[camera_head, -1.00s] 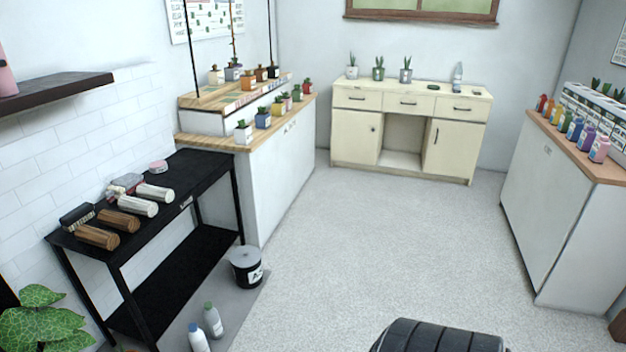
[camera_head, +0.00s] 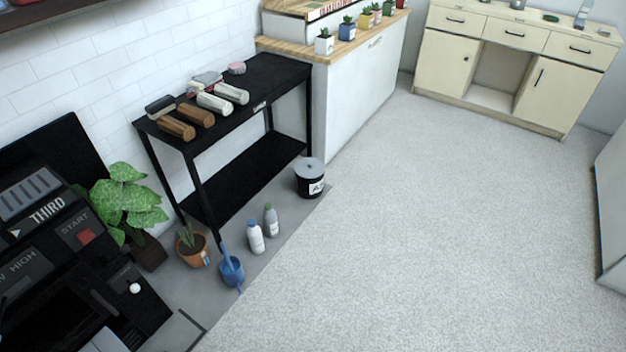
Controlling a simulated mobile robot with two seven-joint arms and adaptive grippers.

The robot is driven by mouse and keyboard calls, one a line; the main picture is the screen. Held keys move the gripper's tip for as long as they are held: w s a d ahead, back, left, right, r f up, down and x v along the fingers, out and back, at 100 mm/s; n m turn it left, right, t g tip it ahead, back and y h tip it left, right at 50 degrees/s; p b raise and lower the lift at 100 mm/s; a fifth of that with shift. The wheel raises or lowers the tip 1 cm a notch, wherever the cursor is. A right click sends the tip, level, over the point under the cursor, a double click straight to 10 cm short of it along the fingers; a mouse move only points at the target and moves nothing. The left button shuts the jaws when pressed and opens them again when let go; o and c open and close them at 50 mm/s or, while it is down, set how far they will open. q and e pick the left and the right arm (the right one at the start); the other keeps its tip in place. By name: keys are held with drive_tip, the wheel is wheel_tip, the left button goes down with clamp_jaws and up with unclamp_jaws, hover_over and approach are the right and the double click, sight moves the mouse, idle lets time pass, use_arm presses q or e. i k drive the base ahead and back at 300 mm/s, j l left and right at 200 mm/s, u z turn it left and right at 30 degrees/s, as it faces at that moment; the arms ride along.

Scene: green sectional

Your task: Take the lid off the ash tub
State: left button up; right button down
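The ash tub (camera_head: 309,183) is a small dark bucket with a white label bearing black letters. It stands upright on a grey floor strip, by the right end of the black shelf table. Its grey lid (camera_head: 309,165) sits on top and shows a small dark spot at its middle. Neither of my grippers shows in the head view.
The black table (camera_head: 265,85) holds brown and white rolls. Two bottles (camera_head: 256,236), a blue pail (camera_head: 231,270) and potted plants (camera_head: 192,247) stand left of the tub. A dark machine (camera_head: 60,250) fills the lower left. Open pale floor (camera_head: 430,230) lies right.

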sight(306, 167)
drive_tip(key=i+l+u, duration=0.1)
drive_tip(key=i, duration=0.3)
drive_tip(key=i+l, duration=0.3)
drive_tip(key=i+l+u, duration=0.15)
drive_tip(key=i, duration=0.3)
